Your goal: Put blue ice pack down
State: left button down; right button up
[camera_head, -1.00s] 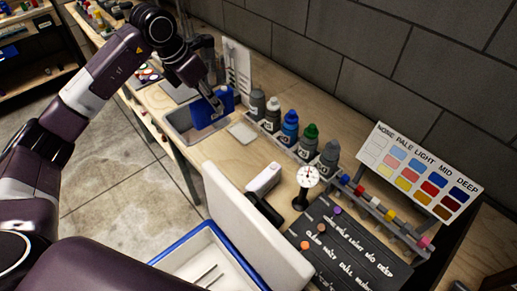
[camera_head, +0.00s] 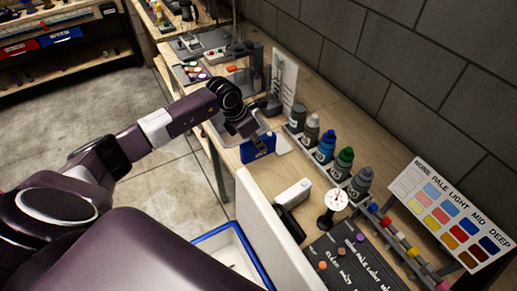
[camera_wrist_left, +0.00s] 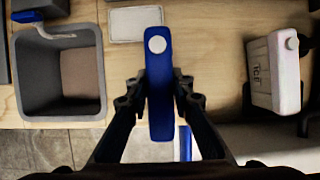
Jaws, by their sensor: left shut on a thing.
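The blue ice pack (camera_head: 257,149) is in my left gripper (camera_head: 260,141), near the front edge of the wooden bench. In the left wrist view the ice pack (camera_wrist_left: 159,75) stands on edge, its round white cap facing the camera. The left gripper's fingers (camera_wrist_left: 160,97) are shut on its two sides. The pack overlaps the bench edge in that view; I cannot tell whether it touches the bench. My right gripper is in neither view.
A grey sink (camera_wrist_left: 60,72) lies left of the pack. A white ICE pack (camera_wrist_left: 273,72) stands on the right, also by the open cooler's white lid (camera_head: 268,225). Several bottles (camera_head: 325,148) line the back. A pale flat plate (camera_wrist_left: 136,24) lies behind the held pack.

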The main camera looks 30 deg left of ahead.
aim_at(258, 151)
pick_arm(q)
jog(key=shift+f+p, duration=0.5)
jog(key=shift+f, duration=1.8)
jog(key=c, duration=2.2)
grip_release()
jog(key=shift+f, duration=0.15)
jog(key=o, duration=0.5)
jog(key=shift+r, duration=0.4)
jog(key=b+v, duration=0.4)
jog(key=v, duration=0.7)
jog(key=shift+s+a+r, duration=0.1)
jog(key=shift+s+r, duration=0.1)
jog(key=shift+r, duration=0.05)
